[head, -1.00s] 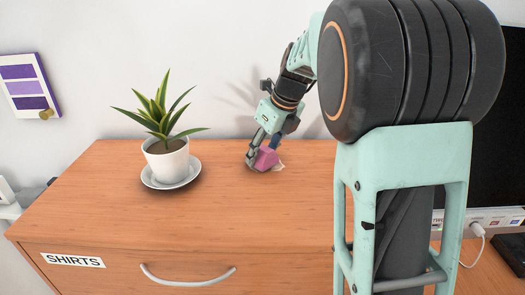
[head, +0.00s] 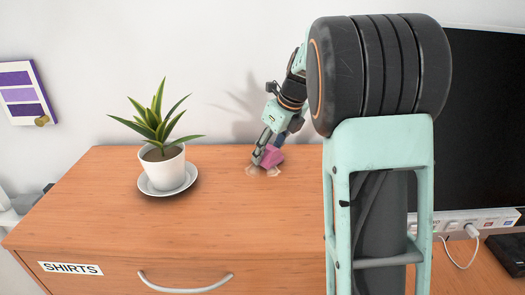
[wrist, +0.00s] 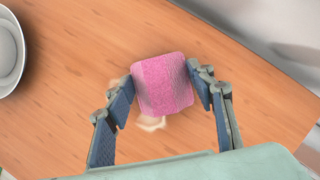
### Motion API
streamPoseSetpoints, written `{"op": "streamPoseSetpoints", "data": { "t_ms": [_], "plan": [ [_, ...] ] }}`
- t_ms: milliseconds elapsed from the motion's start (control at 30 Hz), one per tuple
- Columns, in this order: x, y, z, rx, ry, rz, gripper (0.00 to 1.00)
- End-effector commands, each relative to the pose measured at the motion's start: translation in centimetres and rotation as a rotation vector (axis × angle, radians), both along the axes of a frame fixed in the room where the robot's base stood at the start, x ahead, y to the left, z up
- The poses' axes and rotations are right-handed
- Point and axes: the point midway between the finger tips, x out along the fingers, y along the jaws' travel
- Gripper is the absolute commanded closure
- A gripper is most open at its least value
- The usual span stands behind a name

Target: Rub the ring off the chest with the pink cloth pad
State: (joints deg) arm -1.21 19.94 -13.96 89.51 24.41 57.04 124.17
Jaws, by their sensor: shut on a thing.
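The pink cloth pad (head: 273,157) is held in my gripper (head: 262,160) at the chest top, and it also shows between the fingers in the wrist view (wrist: 162,84). My gripper is shut on the pad. A pale ring mark (head: 273,171) shows on the wooden chest (head: 215,215) around and below the pad; it also shows in the wrist view (wrist: 151,123). Part of the ring is hidden by the pad and fingers. I cannot tell whether the pad touches the wood.
A potted plant (head: 162,165) in a white pot on a saucer (head: 150,191) stands left of my gripper. The wall is close behind. A black screen (head: 480,130) and a power strip (head: 465,219) are at the right. The chest's front middle is clear.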

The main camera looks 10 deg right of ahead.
Motion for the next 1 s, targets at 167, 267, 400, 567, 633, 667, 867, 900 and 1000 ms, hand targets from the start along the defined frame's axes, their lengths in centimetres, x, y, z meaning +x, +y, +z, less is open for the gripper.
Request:
{"op": "streamPoseSetpoints", "data": {
  "t_ms": [167, 267, 400, 567, 633, 667, 867, 900, 1000],
  "plan": [
    [-1.3, 0.4, -0.1, 0.001, -0.001, 0.002, 0.69],
    [-2.2, 0.6, -0.1, 0.001, -0.001, 0.002, 0.69],
    [-3.1, 0.8, -0.2, 0.0, -0.001, 0.003, 0.69],
    [-3.6, 0.8, -0.3, 0.0, 0.001, 0.003, 0.69],
    [-4.0, 0.9, -0.2, 0.0, 0.001, 0.003, 0.69],
    [-4.2, 1.0, -0.2, 0.0, 0.001, 0.003, 0.69],
    [-6.0, 1.3, -0.1, 0.001, 0.003, 0.003, 0.69],
    [-6.3, 1.4, -0.1, 0.001, 0.003, 0.003, 0.69],
    [-6.8, 1.5, -0.1, 0.0, 0.003, 0.004, 0.69]
  ]
}}
